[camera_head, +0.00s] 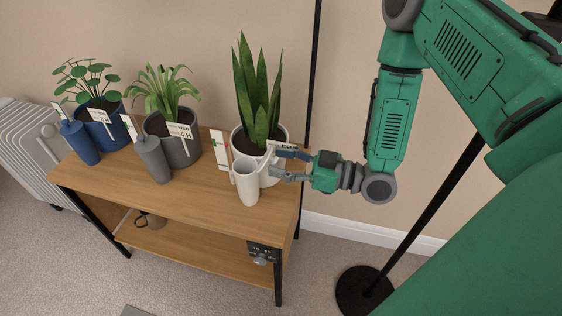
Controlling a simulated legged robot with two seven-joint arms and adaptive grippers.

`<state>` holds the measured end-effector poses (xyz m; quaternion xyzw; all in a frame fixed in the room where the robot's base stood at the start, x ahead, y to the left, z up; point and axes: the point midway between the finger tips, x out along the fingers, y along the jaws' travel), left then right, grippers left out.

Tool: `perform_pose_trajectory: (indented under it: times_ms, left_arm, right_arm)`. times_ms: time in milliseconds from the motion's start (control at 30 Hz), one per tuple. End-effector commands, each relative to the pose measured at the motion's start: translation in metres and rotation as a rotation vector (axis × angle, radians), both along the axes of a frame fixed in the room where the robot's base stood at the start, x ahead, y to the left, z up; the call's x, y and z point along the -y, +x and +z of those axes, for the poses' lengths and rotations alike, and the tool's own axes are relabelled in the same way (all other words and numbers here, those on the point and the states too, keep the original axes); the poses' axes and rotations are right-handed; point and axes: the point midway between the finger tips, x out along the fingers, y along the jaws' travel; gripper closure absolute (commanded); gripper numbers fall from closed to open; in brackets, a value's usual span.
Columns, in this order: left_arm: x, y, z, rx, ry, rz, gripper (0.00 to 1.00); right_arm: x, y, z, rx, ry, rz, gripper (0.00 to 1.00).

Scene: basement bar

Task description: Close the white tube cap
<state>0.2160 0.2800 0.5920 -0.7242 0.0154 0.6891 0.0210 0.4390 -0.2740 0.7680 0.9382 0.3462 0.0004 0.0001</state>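The white tube (248,187) stands upright near the front right edge of the wooden table (195,195). Its top rim looks open. A pale piece (268,168) sits just right of the rim, against the white pot; I cannot tell clearly whether it is the tube's cap. My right gripper (280,165) comes in from the right, its two fingers spread apart, with the fingertips beside this pale piece. I see no firm grip on anything. My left gripper is not in view.
A snake plant in a white pot (240,143) stands close behind the tube. A grey tube (153,160) and a blue tube (80,142) stand left, before potted plants. A white tag (219,151) is beside the white tube. A black lamp pole rises behind the table.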

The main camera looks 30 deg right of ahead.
Motion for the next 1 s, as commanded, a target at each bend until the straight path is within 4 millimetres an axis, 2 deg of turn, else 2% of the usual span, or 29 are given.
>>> perform_pose_trajectory:
  times_ms: [100, 133, 233, 467, 667, 867, 1000]
  left_arm:
    - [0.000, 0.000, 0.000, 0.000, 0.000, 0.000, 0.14]
    - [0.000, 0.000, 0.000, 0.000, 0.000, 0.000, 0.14]
    - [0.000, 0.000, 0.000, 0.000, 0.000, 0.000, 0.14]
    - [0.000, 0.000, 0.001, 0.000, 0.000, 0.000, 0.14]
    - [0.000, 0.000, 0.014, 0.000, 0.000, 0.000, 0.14]
    - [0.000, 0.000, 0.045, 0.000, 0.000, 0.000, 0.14]
    - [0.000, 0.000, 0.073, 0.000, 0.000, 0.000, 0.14]
  right_arm:
    - [0.000, 0.000, 0.000, -0.001, 0.001, 0.000, 0.61]
    - [0.000, 0.000, 0.000, -0.001, 0.001, 0.000, 0.64]
    - [0.001, 0.000, 0.000, -0.001, 0.001, -0.001, 1.00]
    - [0.001, 0.000, 0.000, -0.003, -0.001, -0.002, 1.00]
    - [0.001, 0.001, 0.005, -0.035, -0.028, -0.003, 1.00]
    - [-0.002, 0.004, 0.015, -0.122, -0.103, -0.001, 1.00]
    - [-0.005, 0.008, 0.022, -0.210, -0.179, 0.000, 1.00]
